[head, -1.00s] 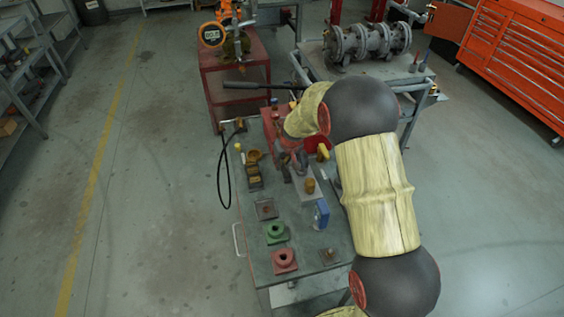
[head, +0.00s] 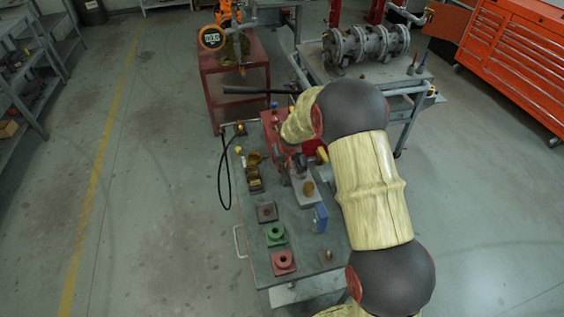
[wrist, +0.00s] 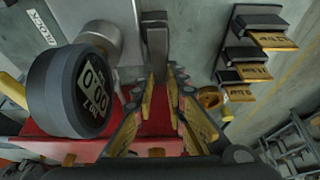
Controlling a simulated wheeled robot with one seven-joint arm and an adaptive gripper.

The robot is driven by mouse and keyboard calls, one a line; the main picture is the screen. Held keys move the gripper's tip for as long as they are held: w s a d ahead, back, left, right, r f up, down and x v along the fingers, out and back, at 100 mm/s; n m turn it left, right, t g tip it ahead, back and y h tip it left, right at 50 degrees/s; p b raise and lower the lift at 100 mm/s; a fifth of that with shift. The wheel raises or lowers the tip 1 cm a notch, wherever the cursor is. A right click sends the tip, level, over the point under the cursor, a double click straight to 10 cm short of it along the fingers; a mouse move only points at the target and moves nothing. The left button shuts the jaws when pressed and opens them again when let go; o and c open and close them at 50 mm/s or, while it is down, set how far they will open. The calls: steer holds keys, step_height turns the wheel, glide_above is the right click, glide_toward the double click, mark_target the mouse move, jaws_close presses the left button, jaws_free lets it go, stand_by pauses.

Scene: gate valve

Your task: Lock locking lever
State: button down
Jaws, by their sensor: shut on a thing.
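In the wrist view, my gripper (wrist: 160,80) has its two yellow-and-grey fingers closed in on a grey upright bar (wrist: 157,45), which appears to be the locking lever. The bar rises from between the fingertips towards the top of the picture; its far end is cut off or hard to make out. A red base (wrist: 150,125) lies behind the fingers. In the head view my arm covers most of the gripper, and I cannot make out the lever clearly there.
A dark round gauge (wrist: 72,92) stands close left of my fingers. Several dark blocks with yellow labels (wrist: 260,40) are at the right. In the head view, the grey-green table (head: 300,235) carries a green block (head: 275,234) and a red block (head: 283,262); floor at left is open.

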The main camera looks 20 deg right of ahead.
mark_target(286, 177)
stand_by(0.3)
steer(key=c, duration=1.8)
jaws_free()
steer(key=v, duration=1.2)
steer(key=s+f+g, duration=0.2)
steer(key=s+f, duration=0.1)
steer(key=s, duration=0.4)
steer(key=s+r+t, duration=0.1)
steer(key=s+r, duration=1)
steer(key=s, duration=0.4)
steer(key=s+a+r+t, duration=0.1)
steer(key=s+r+t, duration=0.1)
steer(key=s+r, duration=1)
steer(key=s, duration=0.3)
steer(key=shift+s+a, duration=0.15)
steer(key=shift+s, duration=0.2)
